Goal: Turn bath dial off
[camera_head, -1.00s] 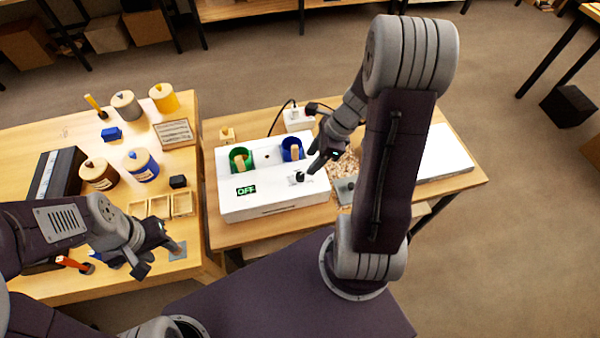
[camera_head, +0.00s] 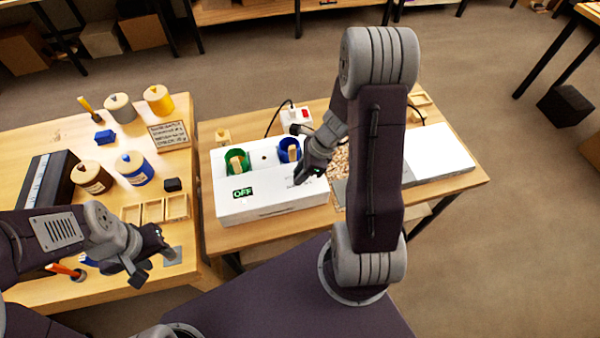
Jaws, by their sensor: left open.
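The bath is a white box (camera_head: 262,210) on the right-hand bench, with a green insert (camera_head: 230,160) and a blue insert (camera_head: 287,148) in its top. A green label on it reads OFF (camera_head: 243,193). My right gripper (camera_head: 301,180) points down at the right part of the box top, where the black dial sits. The gripper hides the dial, so I cannot tell whether they touch or whether its fingers are shut. My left gripper (camera_head: 155,262) is open and empty over the front right edge of the left bench.
A white outlet block (camera_head: 294,116) with a red switch stands behind the bath, with a black cable. A white panel (camera_head: 440,150) lies to the right. Jars, a sign (camera_head: 169,135) and a wooden tray (camera_head: 155,210) stand on the left bench.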

